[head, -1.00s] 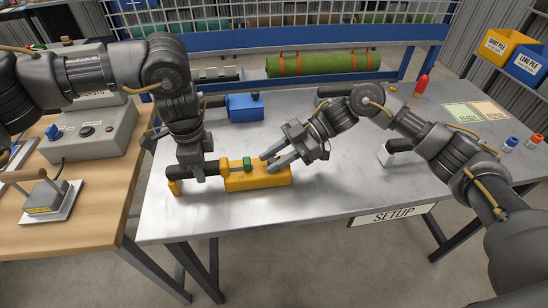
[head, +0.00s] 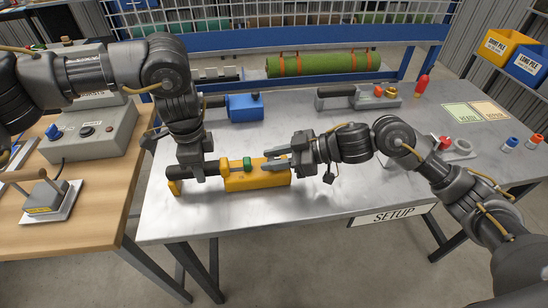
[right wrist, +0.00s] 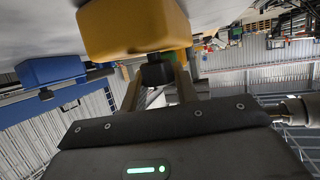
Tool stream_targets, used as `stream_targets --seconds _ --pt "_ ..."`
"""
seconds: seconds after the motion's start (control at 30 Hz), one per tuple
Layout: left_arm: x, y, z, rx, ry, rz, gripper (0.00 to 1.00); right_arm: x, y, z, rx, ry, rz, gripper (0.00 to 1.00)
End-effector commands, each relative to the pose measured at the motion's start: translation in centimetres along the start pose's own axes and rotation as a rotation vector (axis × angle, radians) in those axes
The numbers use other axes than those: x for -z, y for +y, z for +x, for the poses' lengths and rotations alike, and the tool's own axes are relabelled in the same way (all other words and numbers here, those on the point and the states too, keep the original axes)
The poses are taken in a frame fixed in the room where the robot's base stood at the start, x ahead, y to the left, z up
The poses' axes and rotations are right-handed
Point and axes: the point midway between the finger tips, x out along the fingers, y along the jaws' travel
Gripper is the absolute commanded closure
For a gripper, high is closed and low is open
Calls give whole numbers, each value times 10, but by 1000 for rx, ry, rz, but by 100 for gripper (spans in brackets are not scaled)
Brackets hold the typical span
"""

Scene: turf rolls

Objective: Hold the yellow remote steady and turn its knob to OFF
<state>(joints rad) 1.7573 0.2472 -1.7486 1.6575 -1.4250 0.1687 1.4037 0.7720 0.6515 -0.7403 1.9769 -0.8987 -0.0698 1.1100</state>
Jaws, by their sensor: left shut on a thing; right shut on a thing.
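The yellow remote (head: 258,181) lies on the metal table, with a green button (head: 247,163) on top and a dark grip at its left. My left gripper (head: 203,173) is shut on that dark grip. My right gripper (head: 274,164) comes in from the right and is shut on the remote's black knob. In the right wrist view, the black knob (right wrist: 157,72) sits between the two fingers (right wrist: 158,88), against the remote's yellow body (right wrist: 135,28). The OFF mark and the knob's setting cannot be read.
Another grey device (head: 457,148) lies at the right. A control box (head: 90,128) stands on the wooden bench. The table's front middle is clear.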

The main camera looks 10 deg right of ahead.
Motion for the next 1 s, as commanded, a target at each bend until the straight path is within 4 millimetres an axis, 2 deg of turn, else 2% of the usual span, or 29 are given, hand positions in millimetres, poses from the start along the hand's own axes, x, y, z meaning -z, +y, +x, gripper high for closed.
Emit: stream_targets --seconds 0.37,0.4,0.53,0.83,1.0 --pt "1 1 2 -4 3 4 100 -2 0 0 -3 -3 4 93" --pt "1 1 2 -4 3 4 100 -2 0 0 -3 -3 4 66" --pt "1 1 2 -4 3 4 100 -2 0 0 -3 -2 3 49" --pt "1 1 2 -3 2 3 100 -1 0 -1 -3 -1 1 48" --pt "1 1 2 -3 2 2 100 -1 1 -18 -5 -2 0 48"
